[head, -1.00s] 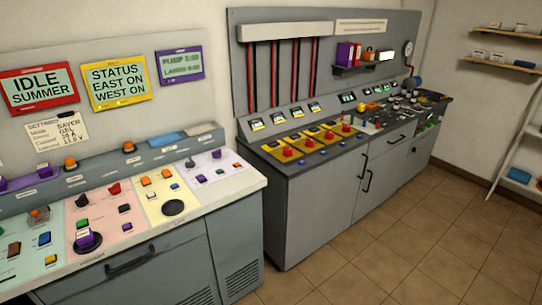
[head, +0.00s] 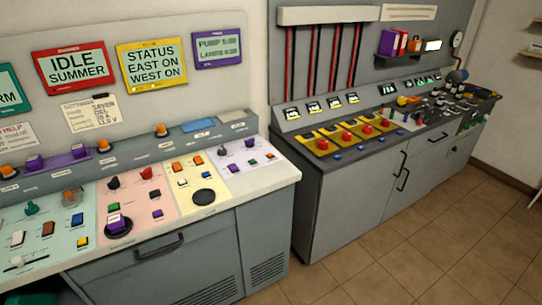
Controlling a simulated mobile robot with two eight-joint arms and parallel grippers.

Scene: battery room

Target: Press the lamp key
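The near control desk (head: 253,191) carries coloured panels with many keys, knobs and buttons. Its panels are mint, pink (head: 130,184), yellow and lilac (head: 237,180). A purple key (head: 114,222) stands on a black round base on the pink panel. A black round pad (head: 203,197) is on the yellow panel. The key labels are too small to read, so I cannot tell which is the lamp key. Neither of my grippers is in view.
Wall screens include a red one (head: 75,68) reading IDLE SUMMER, a yellow one (head: 152,63) reading STATUS EAST ON WEST ON, and a purple one (head: 218,48). A second grey bench (head: 341,184) stands to the right past a gap. The tiled floor (head: 420,249) in front is clear.

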